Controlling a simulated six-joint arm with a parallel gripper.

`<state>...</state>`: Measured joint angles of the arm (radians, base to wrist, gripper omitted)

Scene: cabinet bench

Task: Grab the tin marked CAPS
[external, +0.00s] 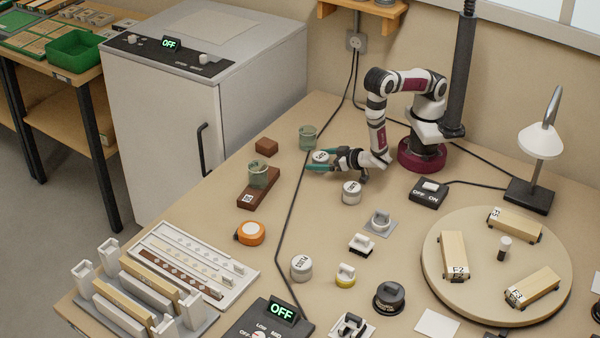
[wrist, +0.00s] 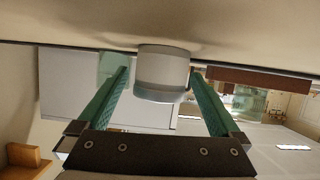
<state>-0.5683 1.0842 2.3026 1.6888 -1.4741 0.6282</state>
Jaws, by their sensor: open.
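Three pale, grey-banded tins with lettered lids stand on the bench. One tin (external: 320,156) is at my gripper (external: 324,163); its label is too small to read for sure. In the wrist view the same tin (wrist: 162,70) stands between the green fingers of my gripper (wrist: 160,78), with a narrow gap on each side. The fingers are open and low near the bench top. A second tin (external: 352,192) stands a little nearer the camera, to the right. A third tin (external: 301,268) stands at the front middle. I cannot surely tell which one reads CAPS.
A green-grey cup (external: 308,137) stands just behind the tin at my gripper. Another cup (external: 258,175) sits on a brown block (external: 252,199) to the left. A black cable (external: 291,211) crosses the bench nearby. A round turntable (external: 450,297) is at the right.

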